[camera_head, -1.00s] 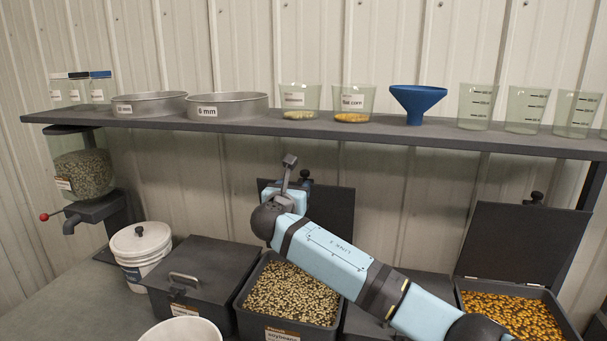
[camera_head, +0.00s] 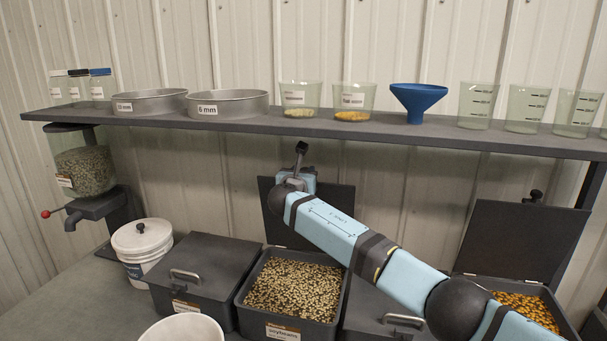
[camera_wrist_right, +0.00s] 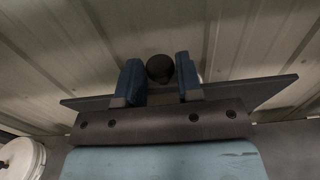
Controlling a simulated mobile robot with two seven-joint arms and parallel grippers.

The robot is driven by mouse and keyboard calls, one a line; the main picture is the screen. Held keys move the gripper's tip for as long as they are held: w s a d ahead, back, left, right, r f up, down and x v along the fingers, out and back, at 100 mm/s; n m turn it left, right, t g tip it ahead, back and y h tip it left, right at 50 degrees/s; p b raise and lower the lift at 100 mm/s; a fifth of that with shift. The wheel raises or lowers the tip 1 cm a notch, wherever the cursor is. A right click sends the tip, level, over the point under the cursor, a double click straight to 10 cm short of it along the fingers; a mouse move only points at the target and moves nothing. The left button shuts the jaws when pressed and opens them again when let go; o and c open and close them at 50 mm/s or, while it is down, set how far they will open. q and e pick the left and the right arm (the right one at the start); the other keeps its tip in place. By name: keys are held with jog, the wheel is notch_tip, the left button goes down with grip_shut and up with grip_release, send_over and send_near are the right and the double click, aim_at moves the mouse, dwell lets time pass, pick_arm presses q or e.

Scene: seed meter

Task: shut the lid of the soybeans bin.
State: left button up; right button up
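The soybeans bin (camera_head: 313,332) is dark grey, full of pale speckled beans, with its label on the front. Its dark lid (camera_head: 333,213) stands open, upright behind the bin. My right gripper (camera_head: 298,178) is at the lid's upper left, and my arm covers part of the lid. In the right wrist view, the blue fingers of my right gripper (camera_wrist_right: 157,78) are apart, one on each side of the lid's round black knob (camera_wrist_right: 160,68). Narrow gaps seem to show beside the knob. The lid's edge (camera_wrist_right: 272,90) runs behind the fingers. My left gripper is out of view.
A shut bin (camera_head: 212,262) stands left of the soybeans bin, and another shut bin (camera_head: 368,305) lies right, under my arm. An open bin of orange kernels (camera_head: 527,310) is far right. A shelf (camera_head: 350,136) with sieves, cups and a blue funnel (camera_head: 417,100) runs above.

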grip_shut()
jog(key=s+a+f+t+b, duration=0.2)
jog(key=s+f+b, duration=0.2)
jog(key=s, duration=0.4)
jog(key=s+a+f+t+h+b, duration=0.1)
jog(key=s+a+f+t+b, duration=0.2)
jog(key=s, duration=0.4)
jog(key=shift+s+f+h+b, duration=0.35)
jog(key=shift+f+b, duration=0.4)
jog(key=shift+f, duration=0.2)
jog(key=shift+o, duration=2.4)
grip_release()
jog(key=shift+w, duration=0.1)
